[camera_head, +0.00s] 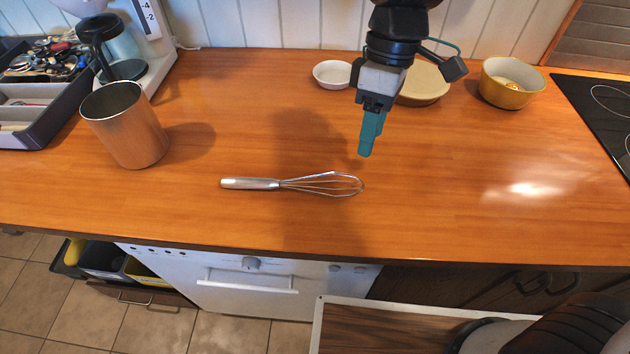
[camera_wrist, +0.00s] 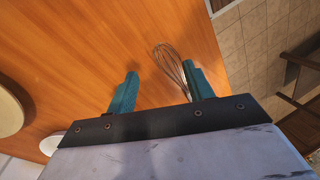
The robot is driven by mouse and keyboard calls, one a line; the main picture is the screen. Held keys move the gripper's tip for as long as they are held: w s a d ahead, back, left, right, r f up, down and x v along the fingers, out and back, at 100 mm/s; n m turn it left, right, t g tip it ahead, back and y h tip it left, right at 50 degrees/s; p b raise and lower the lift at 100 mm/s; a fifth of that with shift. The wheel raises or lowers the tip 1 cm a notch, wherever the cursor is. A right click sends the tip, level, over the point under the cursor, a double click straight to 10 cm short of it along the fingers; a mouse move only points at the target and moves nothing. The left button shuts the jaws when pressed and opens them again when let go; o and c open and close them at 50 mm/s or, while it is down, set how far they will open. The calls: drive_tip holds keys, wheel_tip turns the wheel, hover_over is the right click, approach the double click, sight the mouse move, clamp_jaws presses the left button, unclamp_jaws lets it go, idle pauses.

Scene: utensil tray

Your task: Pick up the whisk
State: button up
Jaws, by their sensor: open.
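The whisk (camera_head: 250,184) lies flat on the wooden counter, with its metal handle to the left and its wire loops to the right. My gripper (camera_head: 366,152) hangs above the counter, behind and slightly right of the wire loops in the head view. In the wrist view my gripper (camera_wrist: 160,92) is open and empty, its two teal fingers apart. The whisk's wire end (camera_wrist: 168,62) shows there beside the right finger, which hides part of it. The handle is not clearly visible in the wrist view.
A metal cup (camera_head: 126,125) stands left of the whisk. A utensil tray (camera_head: 50,115) is at the far left beside a coffee machine (camera_head: 160,60). A white bowl (camera_head: 332,74), a beige dish (camera_head: 425,85) and a yellow bowl (camera_head: 512,85) stand at the back. A black cooktop (camera_head: 597,110) is at right.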

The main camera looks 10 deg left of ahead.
sight(340, 175)
drive_tip(key=shift+n, duration=0.8)
drive_tip(key=a+f, duration=0.1)
drive_tip(key=f, duration=0.2)
drive_tip(key=s+a+f, duration=0.1)
drive_tip(key=a+f, duration=0.1)
drive_tip(key=f, duration=0.1)
drive_tip(key=s+a+f, duration=0.1)
drive_tip(key=f, duration=0.2)
drive_tip(key=shift+s+a+f, duration=0.15)
drive_tip(key=shift+s, duration=0.1)
drive_tip(key=c, duration=0.9)
drive_tip(key=shift+o, duration=0.2)
